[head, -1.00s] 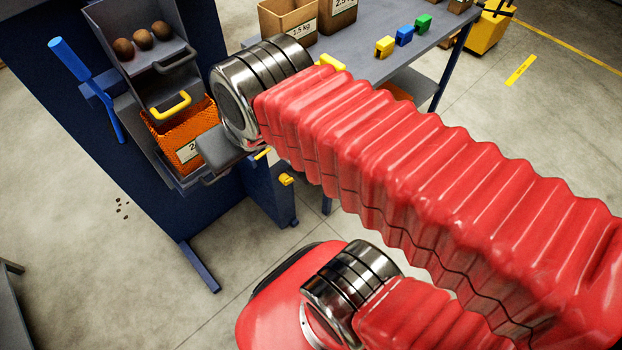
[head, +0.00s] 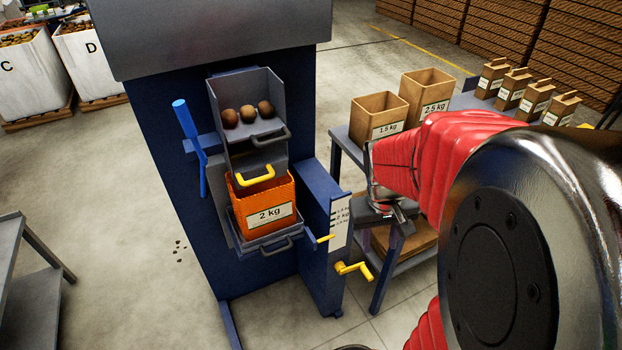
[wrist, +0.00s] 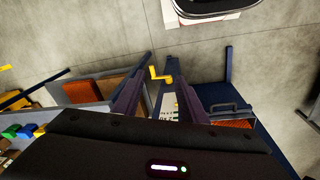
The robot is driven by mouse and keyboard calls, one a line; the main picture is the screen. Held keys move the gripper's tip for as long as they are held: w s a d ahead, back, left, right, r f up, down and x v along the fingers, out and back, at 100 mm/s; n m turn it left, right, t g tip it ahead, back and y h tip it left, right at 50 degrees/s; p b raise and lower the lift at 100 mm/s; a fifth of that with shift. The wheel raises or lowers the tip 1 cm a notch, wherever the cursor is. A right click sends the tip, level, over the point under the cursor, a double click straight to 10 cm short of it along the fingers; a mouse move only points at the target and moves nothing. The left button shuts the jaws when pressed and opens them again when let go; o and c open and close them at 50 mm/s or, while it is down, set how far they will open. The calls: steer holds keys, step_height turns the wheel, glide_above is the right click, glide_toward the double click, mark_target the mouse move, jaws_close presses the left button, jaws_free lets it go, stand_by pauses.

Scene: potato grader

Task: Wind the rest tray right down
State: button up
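The grey rest tray (head: 291,237) is on the front of the blue grader and carries an orange bag (head: 250,197) labelled 2 kg. A yellow pointer (head: 325,238) sits beside a white weight scale (head: 341,222); I cannot tell which mark it meets. The yellow crank (head: 353,270) sticks out low on the blue side post. My gripper (head: 393,214) is right of the post, above the crank. In the wrist view, its dark fingers (wrist: 158,98) are spread and empty. The crank (wrist: 161,75) shows beyond the gap, apart from the fingers.
A grey chute (head: 248,140) above holds three potatoes. A blue lever (head: 188,135) is on the grader's left. A table (head: 350,150) with paper bags stands behind my gripper. Floor before the crank is clear.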

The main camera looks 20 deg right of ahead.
steer(key=s+d+f+n, duration=0.3)
steer(key=d+f+n, duration=0.2)
steer(key=d+f, duration=1.15)
steer(key=s+d+f+n, duration=0.45)
steer(key=d+f, duration=0.75)
steer(key=f, duration=0.9)
steer(key=w+a+f+n+t+y, duration=0.1)
steer(key=w+a+f+n+t, duration=0.2)
steer(key=f+n, duration=0.35)
steer(key=w+a+f+n+t+y, duration=0.1)
steer(key=a+f+n+t, duration=0.1)
steer(key=f+n+t, duration=0.45)
steer(key=w+a+r+n+t+y, duration=0.4)
steer(key=w+a+r+n, duration=0.1)
steer(key=n, duration=0.6)
step_height(320, 180, up, 2)
steer(key=shift+w+a+n, duration=0.35)
steer(key=shift+a, duration=0.3)
steer(key=shift+w, duration=0.1)
